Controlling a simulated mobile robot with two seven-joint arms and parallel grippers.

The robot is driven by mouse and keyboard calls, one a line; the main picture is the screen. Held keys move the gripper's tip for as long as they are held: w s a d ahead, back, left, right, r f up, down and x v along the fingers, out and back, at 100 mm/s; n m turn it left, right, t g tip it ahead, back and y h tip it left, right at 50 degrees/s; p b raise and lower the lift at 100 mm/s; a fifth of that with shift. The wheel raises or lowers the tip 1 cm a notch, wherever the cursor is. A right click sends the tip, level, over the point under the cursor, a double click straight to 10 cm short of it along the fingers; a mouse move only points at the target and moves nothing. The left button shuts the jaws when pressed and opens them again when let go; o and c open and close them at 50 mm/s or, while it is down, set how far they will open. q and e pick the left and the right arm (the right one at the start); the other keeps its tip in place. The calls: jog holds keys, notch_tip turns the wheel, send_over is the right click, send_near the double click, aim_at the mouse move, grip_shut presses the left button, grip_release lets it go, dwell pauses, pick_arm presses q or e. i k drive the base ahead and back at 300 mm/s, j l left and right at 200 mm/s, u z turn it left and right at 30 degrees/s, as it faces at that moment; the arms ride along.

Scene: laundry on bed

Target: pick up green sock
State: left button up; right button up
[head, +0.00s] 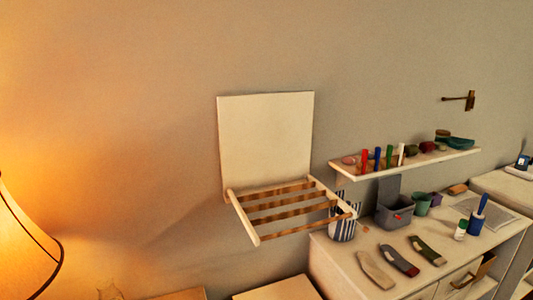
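Three sock-shaped pieces lie side by side on the white dresser top (345,262) at the lower right. The farthest one is dark green with paler ends and looks like the green sock (427,248). Next to it on the left lies a dark grey sock (399,261) with a reddish part. The nearest is a beige sock (375,271). The socks lie flat and apart from one another. Neither of my grippers shows in this view.
A wall rack with wooden bars (290,203) juts out left of the dresser. A narrow shelf (350,172) with several small items hangs above it. A grey bin (394,213), a green cup (421,204) and a blue bottle (477,219) stand behind the socks. A lit lamp (20,250) is at left.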

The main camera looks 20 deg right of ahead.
aim_at(419, 245)
jog(key=z, duration=1.95)
jog(key=i+l+u, duration=0.1)
jog(key=u, duration=0.35)
jog(key=i+l+u, duration=0.15)
jog(key=u, duration=0.25)
jog(key=i+l+u, duration=0.1)
jog(key=u, duration=0.35)
jog(key=i+l+u, duration=0.1)
jog(key=l, duration=0.3)
jog(key=i+l+u, duration=0.15)
jog(key=l, duration=0.25)
jog(key=l+u, duration=0.1)
jog(key=l, duration=0.25)
jog(key=i+l, duration=0.1)
jog(key=l, duration=0.4)
jog(key=i+l, duration=0.1)
jog(key=l, duration=0.45)
jog(key=j+u, duration=0.05)
